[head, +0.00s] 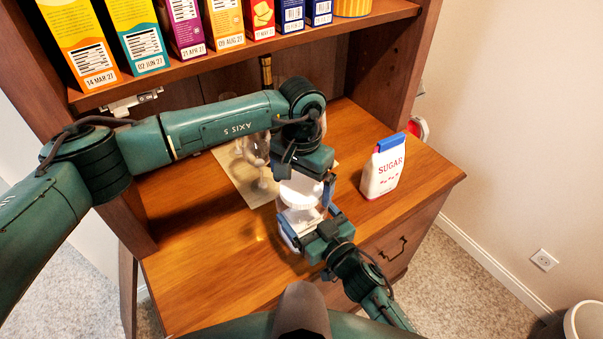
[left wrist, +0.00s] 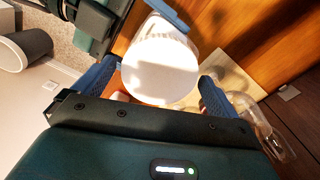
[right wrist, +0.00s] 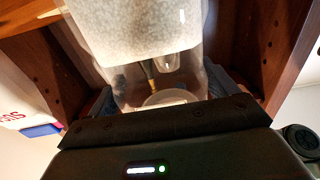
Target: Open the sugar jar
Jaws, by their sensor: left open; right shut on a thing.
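The sugar jar (head: 297,216) is clear with white contents and a white lid (head: 302,184), at the middle front of the desk. My right gripper (head: 313,224) is shut on the jar's body from the near side. The right wrist view shows the clear jar (right wrist: 150,55) between its fingers. My left gripper (head: 304,188) is above the jar, open, with its fingers on either side of the lid. In the left wrist view the round white lid (left wrist: 160,70) lies between the blue fingers, with a gap on the right. The left arm and gripper partly hide the jar.
A sugar bag (head: 383,172) with a blue top stands to the right of the jar. Clear glassware (head: 254,152) stands on a pale mat (head: 236,177) behind the left arm. Cereal boxes (head: 138,35) line the shelf above. The desk's left front (head: 205,280) is clear.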

